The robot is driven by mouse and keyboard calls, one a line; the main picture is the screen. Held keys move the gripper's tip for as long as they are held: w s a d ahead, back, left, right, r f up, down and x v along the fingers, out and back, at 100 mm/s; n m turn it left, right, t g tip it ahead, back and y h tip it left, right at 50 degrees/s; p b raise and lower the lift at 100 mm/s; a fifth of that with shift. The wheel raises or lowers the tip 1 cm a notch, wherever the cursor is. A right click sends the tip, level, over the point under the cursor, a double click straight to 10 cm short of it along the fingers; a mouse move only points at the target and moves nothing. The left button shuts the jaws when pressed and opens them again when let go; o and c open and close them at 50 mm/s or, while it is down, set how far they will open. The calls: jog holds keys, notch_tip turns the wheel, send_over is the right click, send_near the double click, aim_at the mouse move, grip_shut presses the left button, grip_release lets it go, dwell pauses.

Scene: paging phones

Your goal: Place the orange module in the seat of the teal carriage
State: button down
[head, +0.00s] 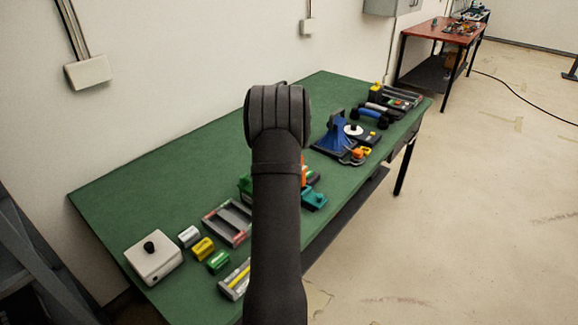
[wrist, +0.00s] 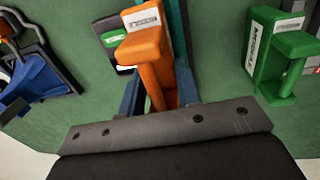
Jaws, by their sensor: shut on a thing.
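The orange module (wrist: 142,52), with a white label on top, sits between the two blue-grey fingers of my gripper (wrist: 157,92) in the wrist view, and the gripper is shut on it. The teal carriage (wrist: 178,38) shows partly behind and right of the module; the module and gripper cover much of it, so I cannot tell whether the module rests in its seat or is above it. In the head view, my arm hides the gripper; a sliver of the orange module (head: 304,172) and the teal carriage (head: 315,199) show just right of the arm.
A green module (wrist: 282,62) stands right in the wrist view. A dark piece with a green label (wrist: 112,38) lies close left of the orange module. A blue device (wrist: 30,82) is further left. The green table (head: 170,190) carries a white box (head: 153,262) and several small blocks.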

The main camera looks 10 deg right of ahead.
jog(key=shift+f, duration=1.35)
jog(key=shift+f, duration=0.1)
jog(key=c, duration=1.1)
grip_release()
jog(key=shift+o, duration=0.2)
notch_tip(320, 180, up, 12)
jog(key=s+a, duration=0.1)
jog(key=shift+f, duration=0.1)
